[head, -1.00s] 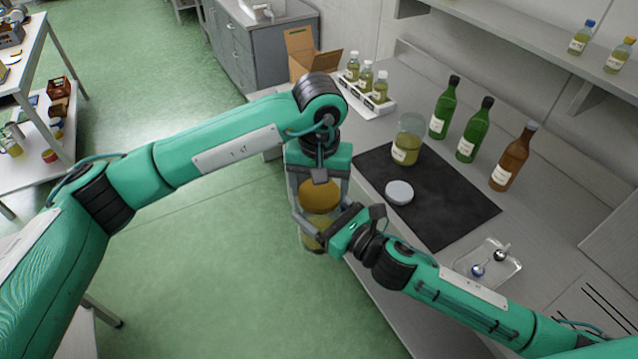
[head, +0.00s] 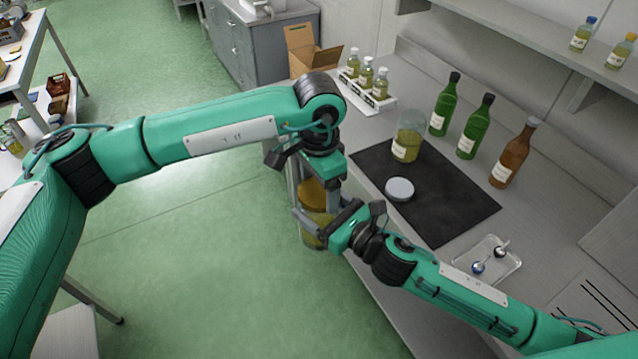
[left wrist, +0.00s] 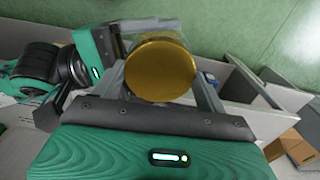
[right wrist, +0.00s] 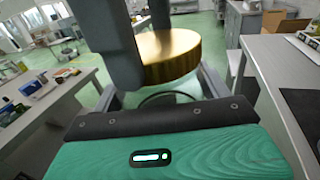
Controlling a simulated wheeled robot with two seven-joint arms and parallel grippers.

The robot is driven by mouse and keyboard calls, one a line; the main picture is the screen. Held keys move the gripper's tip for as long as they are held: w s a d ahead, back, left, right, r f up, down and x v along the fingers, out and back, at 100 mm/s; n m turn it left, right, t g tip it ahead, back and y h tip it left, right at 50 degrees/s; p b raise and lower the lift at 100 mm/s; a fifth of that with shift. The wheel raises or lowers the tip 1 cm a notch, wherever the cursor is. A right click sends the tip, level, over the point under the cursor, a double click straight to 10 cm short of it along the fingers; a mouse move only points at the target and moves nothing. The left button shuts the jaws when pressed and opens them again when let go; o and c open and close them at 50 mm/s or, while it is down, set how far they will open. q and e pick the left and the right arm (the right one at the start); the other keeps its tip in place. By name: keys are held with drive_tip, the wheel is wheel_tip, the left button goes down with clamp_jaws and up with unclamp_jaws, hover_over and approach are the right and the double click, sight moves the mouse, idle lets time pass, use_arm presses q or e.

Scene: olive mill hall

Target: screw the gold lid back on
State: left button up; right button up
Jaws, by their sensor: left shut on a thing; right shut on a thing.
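The gold lid (head: 313,194) is level, between the fingers of my left gripper (head: 311,183), which is shut on it from above. It shows as a round gold disc in the left wrist view (left wrist: 160,70) and edge-on in the right wrist view (right wrist: 170,55). A glass jar (head: 314,235) with yellowish contents is directly below the lid, upright, held off the bench by my right gripper (head: 326,222), which is shut around it. The right fingers partly hide the jar. I cannot tell whether the lid is seated on the rim.
On the bench lies a black mat (head: 450,205) with a glass jar (head: 407,146) and a pale round lid (head: 400,188). Green bottles (head: 443,108), a brown bottle (head: 513,155), a vial rack (head: 375,97) and a clear tray (head: 495,262) stand around it. Open floor lies beneath the grippers.

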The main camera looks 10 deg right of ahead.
idle(0.3)
use_arm(q)
drive_tip(key=o, duration=1)
drive_tip(key=shift+c, duration=0.2)
drive_tip(key=shift+r, duration=0.15)
drive_tip(key=shift+r, duration=2.15)
drive_tip(key=shift+c, duration=0.2)
